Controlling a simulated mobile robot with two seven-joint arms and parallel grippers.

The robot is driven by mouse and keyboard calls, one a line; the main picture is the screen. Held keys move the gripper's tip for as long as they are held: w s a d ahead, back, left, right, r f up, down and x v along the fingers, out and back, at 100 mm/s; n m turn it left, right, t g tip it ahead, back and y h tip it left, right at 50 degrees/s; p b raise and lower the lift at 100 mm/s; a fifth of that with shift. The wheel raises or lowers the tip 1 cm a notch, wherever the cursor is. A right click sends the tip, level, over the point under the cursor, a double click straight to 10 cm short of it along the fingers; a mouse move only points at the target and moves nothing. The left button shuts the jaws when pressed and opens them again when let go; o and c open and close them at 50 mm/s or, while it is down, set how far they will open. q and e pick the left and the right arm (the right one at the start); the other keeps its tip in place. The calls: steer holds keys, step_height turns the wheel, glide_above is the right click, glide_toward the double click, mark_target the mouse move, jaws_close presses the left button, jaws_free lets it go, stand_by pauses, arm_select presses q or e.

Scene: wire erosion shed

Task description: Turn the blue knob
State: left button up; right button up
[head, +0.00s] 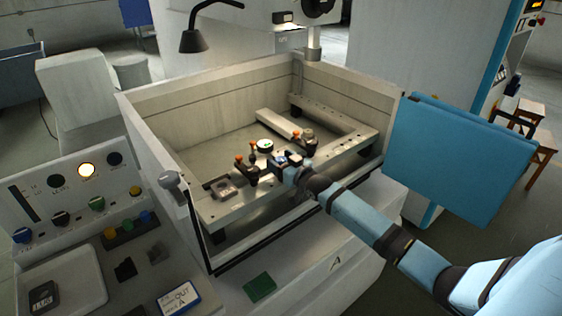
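A blue knob (22,235) sits at the left end of the lower row on the grey control panel (40,188), at the far left. My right gripper (283,161) is over the metal clamping frame (315,166) inside the open tank, among orange-topped clamps, far from the panel. Its fingers are too small and dark to tell open from shut. My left gripper is not in view.
The tank wall (160,180) stands between my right gripper and the panel. A lamp (194,40) hangs above the tank. A blue door (455,155) is at the right. A tray (88,268), a card (180,299) and a green pad (259,287) lie in front.

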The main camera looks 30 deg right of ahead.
steer(key=shift+s+f, duration=0.1)
steer(key=shift+s, duration=0.15)
steer(key=s+d+b, duration=0.1)
steer(key=s, duration=1.2)
steer(key=shift+s+d, duration=0.15)
steer(key=shift+d, duration=0.15)
stand_by(0.7)
steer(key=s+a+f+g+p, duration=0.2)
steer(key=s+a+f, duration=0.3)
steer(key=s+a, duration=0.3)
steer(key=s+a+f+n+g+y+p, duration=0.1)
steer(key=s+a+f+g, duration=0.1)
steer(key=s+a+f, duration=0.3)
steer(key=s+a+f+g+p, duration=0.2)
steer(key=s+a+f+g, duration=0.1)
steer(key=s+a, duration=0.8)
steer(key=shift+a+f+n+p, duration=0.35)
steer(key=shift+a+f, duration=0.25)
steer(key=shift+f, duration=0.3)
steer(key=shift+w, duration=0.1)
